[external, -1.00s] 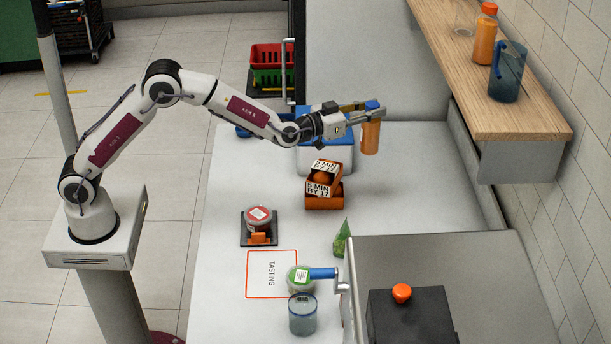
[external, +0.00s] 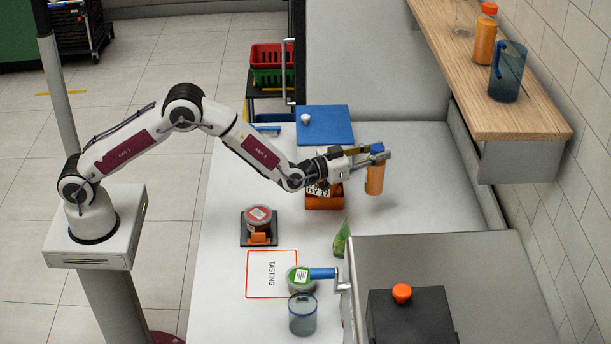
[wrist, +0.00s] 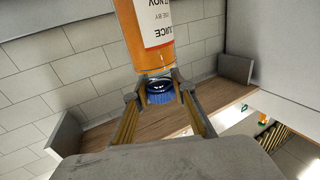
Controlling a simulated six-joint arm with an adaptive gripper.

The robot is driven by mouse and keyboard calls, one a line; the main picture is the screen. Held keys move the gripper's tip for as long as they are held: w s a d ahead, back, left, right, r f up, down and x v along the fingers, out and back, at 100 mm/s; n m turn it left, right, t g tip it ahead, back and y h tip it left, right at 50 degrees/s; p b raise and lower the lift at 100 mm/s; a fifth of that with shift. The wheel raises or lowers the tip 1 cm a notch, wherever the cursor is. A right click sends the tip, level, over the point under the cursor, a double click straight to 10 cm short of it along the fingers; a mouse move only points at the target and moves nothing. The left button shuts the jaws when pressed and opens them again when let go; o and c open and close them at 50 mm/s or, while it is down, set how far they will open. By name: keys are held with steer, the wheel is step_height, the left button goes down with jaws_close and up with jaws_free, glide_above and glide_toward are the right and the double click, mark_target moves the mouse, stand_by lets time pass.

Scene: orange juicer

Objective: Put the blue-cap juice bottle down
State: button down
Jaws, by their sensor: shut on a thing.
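The blue-cap juice bottle (external: 375,179) is full of orange juice and hangs roughly upright from my gripper (external: 377,154). The fingers are shut around it at the blue cap and neck. In the wrist view the blue cap (wrist: 162,97) sits between the two fingertips (wrist: 158,84), and the orange bottle body with a white label (wrist: 158,22) extends beyond them. In the external view the bottle is over the pale counter (external: 430,190), right of the orange boxes. I cannot tell whether its base touches the counter.
Orange boxes (external: 323,202) stand just left of the bottle, partly behind my wrist. A blue-lidded box (external: 323,126) is behind. A wooden shelf (external: 525,115) at right holds an orange-capped bottle (external: 485,35) and a blue jug (external: 507,75). The counter right of the bottle is clear.

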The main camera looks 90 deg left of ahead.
mark_target(366, 182)
stand_by(0.3)
steer(key=shift+f, duration=3.05)
steer(key=shift+f, duration=2)
steer(key=c, duration=1.7)
jaws_free()
